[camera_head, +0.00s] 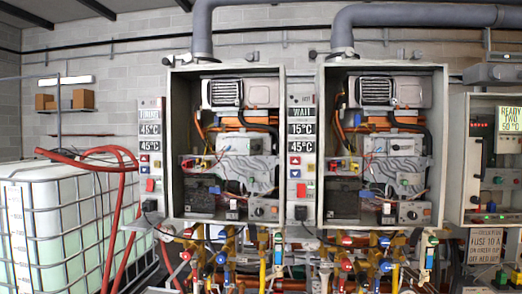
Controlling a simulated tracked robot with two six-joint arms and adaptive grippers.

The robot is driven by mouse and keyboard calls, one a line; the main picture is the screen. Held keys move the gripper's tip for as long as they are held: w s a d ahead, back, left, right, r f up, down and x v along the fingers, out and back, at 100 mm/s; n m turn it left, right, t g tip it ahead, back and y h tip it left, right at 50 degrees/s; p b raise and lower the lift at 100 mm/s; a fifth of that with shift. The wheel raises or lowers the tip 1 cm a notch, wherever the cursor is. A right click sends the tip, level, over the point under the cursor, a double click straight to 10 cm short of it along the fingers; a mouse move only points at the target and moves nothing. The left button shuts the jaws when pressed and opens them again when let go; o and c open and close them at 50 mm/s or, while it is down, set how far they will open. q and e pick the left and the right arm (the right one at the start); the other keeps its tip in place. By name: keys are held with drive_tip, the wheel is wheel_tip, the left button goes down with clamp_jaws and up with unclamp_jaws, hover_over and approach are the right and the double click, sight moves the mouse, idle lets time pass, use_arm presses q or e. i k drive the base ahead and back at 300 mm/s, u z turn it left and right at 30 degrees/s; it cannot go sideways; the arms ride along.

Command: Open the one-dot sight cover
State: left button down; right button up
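Two open-fronted heater cabinets stand side by side on the wall, a left one (173,140) and a right one (440,140). Their inner parts, pipes and wires show. Each has a grey ribbed fan unit at the top, on the left (225,93) and on the right (376,91). I cannot make out a sight cover marked with one dot; any such mark is too small to tell. Neither of my grippers is in view.
Narrow display panels stand beside the cabinets, at left (150,128) and in the middle (300,112). Valves and pipes crowd below. A caged white tank (70,215) with red hoses (110,215) stands at left. A control box (508,118) is at right.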

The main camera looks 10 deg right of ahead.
sight(256, 146)
drive_tip(key=z, duration=0.05)
drive_tip(key=i, duration=1)
drive_tip(key=u, duration=0.05)
